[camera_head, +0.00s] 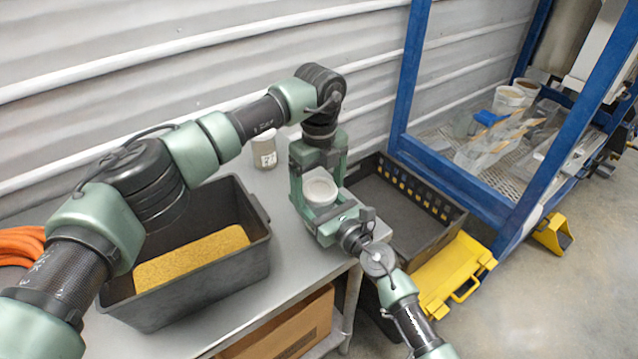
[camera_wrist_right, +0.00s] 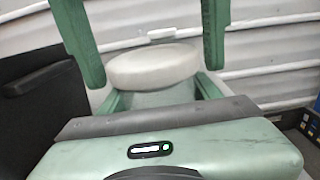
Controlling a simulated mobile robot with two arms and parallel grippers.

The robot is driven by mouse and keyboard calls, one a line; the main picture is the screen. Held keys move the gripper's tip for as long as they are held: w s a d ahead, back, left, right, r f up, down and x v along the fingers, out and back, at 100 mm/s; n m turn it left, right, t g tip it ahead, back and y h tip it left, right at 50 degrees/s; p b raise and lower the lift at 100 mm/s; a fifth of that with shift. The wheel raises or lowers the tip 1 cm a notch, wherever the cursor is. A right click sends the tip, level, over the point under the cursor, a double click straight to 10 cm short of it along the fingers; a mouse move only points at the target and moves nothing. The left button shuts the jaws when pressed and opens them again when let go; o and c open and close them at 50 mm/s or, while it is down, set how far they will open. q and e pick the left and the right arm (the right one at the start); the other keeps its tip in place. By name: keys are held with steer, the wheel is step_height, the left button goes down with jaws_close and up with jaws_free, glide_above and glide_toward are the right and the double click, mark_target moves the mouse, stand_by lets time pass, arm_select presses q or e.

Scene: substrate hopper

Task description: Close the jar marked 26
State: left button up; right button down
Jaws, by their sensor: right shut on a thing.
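A jar with a pale, round, lid-like top (camera_head: 320,190) stands between my grippers over the table; its marking is not visible. In the right wrist view the wide, pale top (camera_wrist_right: 155,65) sits above the jar's body (camera_wrist_right: 155,98), which is mostly hidden. I cannot tell whether the top is fully seated. My right gripper (camera_head: 328,212) is shut around the jar's body from the front. My left gripper (camera_head: 318,172) points down from above, its two green fingers apart on either side of the top, with no clear contact.
Another jar (camera_head: 264,151) with a dark marking stands at the table's back, its number unclear. A black bin (camera_head: 258,245) with a yellow block (camera_head: 190,257) is left. A black crate (camera_head: 405,205) and blue frame (camera_head: 455,185) are right. Grey table (camera_head: 285,275) is clear in front.

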arm_select(q)
steer(key=c, duration=1.3)
steer(key=m, duration=0.4)
steer(key=shift+m, duration=0.3)
steer(key=m, duration=0.5)
steer(key=o, duration=1.5)
steer(key=shift+c, duration=0.2)
steer(key=shift+o, duration=0.5)
steer(key=shift+d, duration=0.15)
